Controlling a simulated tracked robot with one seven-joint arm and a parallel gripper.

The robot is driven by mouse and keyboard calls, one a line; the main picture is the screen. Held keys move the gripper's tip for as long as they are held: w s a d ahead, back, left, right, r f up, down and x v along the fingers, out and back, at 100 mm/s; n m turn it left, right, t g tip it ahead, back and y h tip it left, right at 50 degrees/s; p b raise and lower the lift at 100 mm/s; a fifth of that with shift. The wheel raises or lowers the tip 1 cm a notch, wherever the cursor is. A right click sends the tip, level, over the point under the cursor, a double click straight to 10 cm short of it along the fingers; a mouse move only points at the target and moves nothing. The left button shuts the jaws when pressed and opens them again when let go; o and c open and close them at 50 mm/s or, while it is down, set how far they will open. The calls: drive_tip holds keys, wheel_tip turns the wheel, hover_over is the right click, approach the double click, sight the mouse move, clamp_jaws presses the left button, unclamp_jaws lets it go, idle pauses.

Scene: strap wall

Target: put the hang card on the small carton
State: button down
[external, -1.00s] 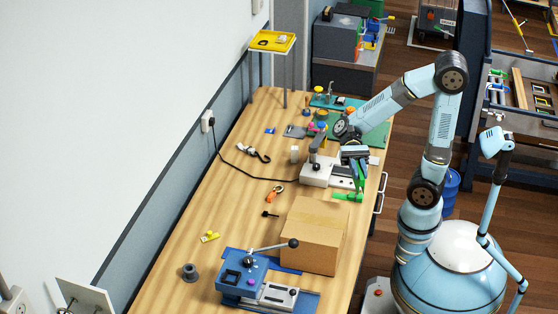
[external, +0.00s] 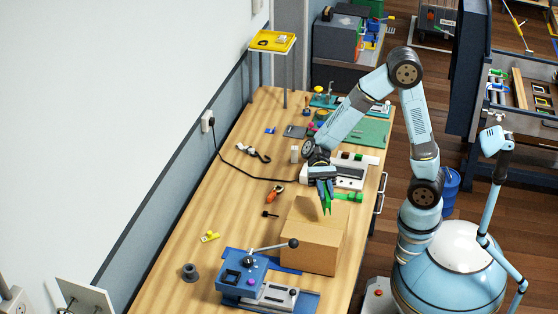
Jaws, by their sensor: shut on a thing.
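My gripper (external: 326,204) points down over the back part of the carton's top. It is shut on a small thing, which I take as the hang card. Green shows at the fingertips, but the card's outline is too small to separate from the fingers. I cannot tell whether it touches the carton.
A blue lever press (external: 262,280) stands in front of the carton. A white device (external: 350,172) and a green clamp-like thing (external: 350,197) lie behind it. An orange-handled tool (external: 275,194) and a black cable (external: 240,173) lie to the left. The bench's left middle is mostly clear.

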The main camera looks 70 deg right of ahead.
drive_tip(key=shift+w+a+f, duration=0.3)
drive_tip(key=shift+w+f, duration=0.25)
drive_tip(key=shift+f, duration=0.2)
drive_tip(key=shift+w+a+f, duration=0.3)
drive_tip(key=shift+w+f, duration=0.25)
drive_tip(key=shift+f, duration=1.8)
drive_tip(key=c, duration=1)
unclamp_jaws()
